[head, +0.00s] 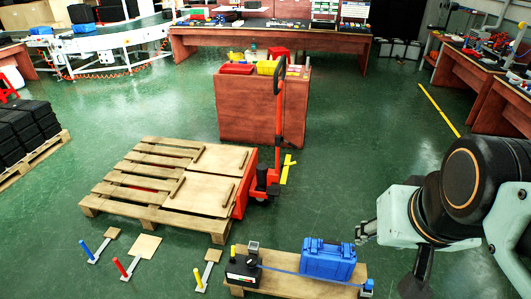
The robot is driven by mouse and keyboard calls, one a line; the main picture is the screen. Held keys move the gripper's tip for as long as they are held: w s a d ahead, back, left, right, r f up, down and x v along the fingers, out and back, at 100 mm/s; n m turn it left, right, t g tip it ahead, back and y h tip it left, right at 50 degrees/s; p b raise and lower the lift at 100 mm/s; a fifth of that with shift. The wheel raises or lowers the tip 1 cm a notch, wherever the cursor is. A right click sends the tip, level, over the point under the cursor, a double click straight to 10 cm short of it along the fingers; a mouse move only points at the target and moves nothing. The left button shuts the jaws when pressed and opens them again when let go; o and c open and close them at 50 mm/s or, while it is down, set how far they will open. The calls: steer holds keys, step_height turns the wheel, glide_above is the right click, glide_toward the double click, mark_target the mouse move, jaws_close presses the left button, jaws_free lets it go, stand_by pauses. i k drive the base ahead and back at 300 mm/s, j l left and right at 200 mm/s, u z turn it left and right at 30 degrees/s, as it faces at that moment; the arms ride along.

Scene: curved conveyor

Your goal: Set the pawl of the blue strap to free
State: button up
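A blue strap (290,272) runs along a low wooden board (290,289). Its left end meets a dark box (242,268) with an upright yellow lever (233,251) and a small grey block on top. Its right end meets a small blue fitting (367,287). A blue case (328,258) sits on the board by the strap. Which part is the pawl, and how it is set, is too small to tell. My gripper (361,232) is above and right of the case, apart from it. Its fingers are too small to judge, and I see nothing held.
A wooden pallet (150,198) on an orange pallet jack (262,180) stands behind and left. A red-brown cabinet (245,110) stands farther back. Green floor is clear at right-centre.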

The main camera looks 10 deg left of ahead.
mark_target(233, 251)
steer(key=u, duration=1.05)
steer(key=i+j+z, duration=0.1)
steer(key=i+j, duration=0.1)
